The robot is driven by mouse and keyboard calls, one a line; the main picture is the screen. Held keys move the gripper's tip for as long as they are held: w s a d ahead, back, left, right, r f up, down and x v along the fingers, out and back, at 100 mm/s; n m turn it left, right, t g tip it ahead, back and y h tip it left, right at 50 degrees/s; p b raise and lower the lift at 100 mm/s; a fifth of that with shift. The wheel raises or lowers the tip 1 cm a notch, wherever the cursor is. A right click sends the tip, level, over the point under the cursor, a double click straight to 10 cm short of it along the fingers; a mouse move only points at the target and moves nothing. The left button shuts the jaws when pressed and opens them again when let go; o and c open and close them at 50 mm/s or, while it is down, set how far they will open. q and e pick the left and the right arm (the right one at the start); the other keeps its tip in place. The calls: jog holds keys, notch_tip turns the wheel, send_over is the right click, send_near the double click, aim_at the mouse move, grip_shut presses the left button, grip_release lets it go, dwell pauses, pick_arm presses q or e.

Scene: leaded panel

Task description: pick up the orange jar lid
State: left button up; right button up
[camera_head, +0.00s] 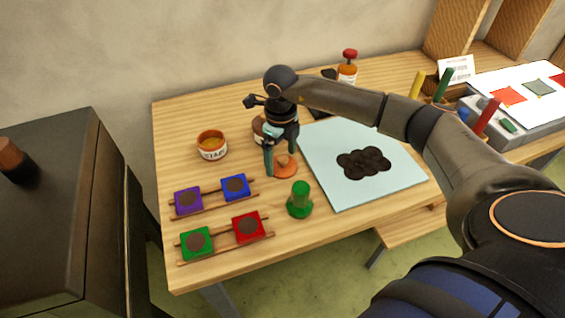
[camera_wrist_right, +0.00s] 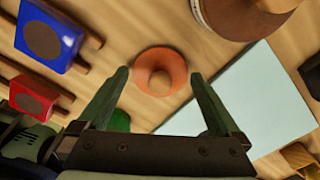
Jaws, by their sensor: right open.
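The orange jar lid (camera_head: 287,169) lies on the wooden table, a round disc with a raised knob in its middle. In the right wrist view the lid (camera_wrist_right: 160,71) shows ahead of the fingertips, between their lines. My right gripper (camera_head: 281,170) is open and points down over the lid, its fingers on either side of it in the head view. I cannot tell how high the fingertips are above the table. My left gripper is not in view.
A pale blue board (camera_head: 335,185) with a dark blob (camera_head: 364,163) lies right of the lid. A green knobbed piece (camera_head: 300,200) stands close in front. A brown jar (camera_head: 259,130) is behind, an open labelled jar (camera_head: 211,145) left. Racks hold coloured squares (camera_head: 235,187).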

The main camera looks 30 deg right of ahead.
jog(key=shift+f, duration=0.5)
